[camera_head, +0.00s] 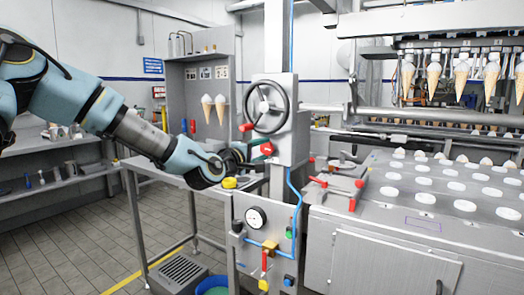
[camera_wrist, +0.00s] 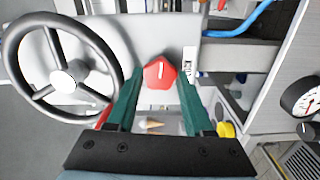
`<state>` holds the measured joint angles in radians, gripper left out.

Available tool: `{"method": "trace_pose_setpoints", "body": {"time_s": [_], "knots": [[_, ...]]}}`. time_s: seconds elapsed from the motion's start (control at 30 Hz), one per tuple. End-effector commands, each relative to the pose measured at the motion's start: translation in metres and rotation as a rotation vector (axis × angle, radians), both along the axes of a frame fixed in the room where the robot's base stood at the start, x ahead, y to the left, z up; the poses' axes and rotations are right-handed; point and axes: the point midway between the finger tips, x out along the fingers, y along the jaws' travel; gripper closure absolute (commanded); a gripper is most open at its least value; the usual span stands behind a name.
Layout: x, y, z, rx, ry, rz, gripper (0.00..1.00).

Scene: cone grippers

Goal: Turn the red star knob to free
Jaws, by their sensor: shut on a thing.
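The red star knob (camera_head: 267,148) sits on the grey upright housing, below the black handwheel. In the wrist view the knob (camera_wrist: 159,76) shows between my fingertips, with a short white mark on its face that stands nearly upright in that picture. My gripper (camera_wrist: 160,80) has one green finger on each side of the knob and is shut on it. In the head view my gripper (camera_head: 258,149) reaches the knob from the left. A small label plate (camera_wrist: 189,58) is beside the knob; its wording is too small to read.
The black handwheel (camera_head: 267,106) is close to the knob, and also beside my left finger in the wrist view (camera_wrist: 70,77). A gauge panel (camera_head: 262,235) with valves is below. A yellow knob (camera_head: 229,183) is under my gripper. The cone machine (camera_head: 400,215) stands right.

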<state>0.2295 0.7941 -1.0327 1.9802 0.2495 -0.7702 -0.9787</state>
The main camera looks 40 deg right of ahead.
Motion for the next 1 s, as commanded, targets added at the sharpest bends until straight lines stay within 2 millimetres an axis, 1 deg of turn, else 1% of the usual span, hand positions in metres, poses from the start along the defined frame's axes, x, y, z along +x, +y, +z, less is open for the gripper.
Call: {"method": "trace_pose_setpoints", "body": {"time_s": [0.3, 0.8, 0.83, 1.0], "knots": [[0.0005, 0.0004, -0.0010, -0.025, 0.100, 0.001, 1.00], [0.0002, 0.0003, -0.0009, -0.029, 0.115, 0.000, 1.00], [0.0002, 0.0003, -0.0009, -0.029, 0.115, 0.000, 0.46], [0.0001, 0.0001, -0.0007, -0.029, 0.114, 0.000, 0.27]]}}
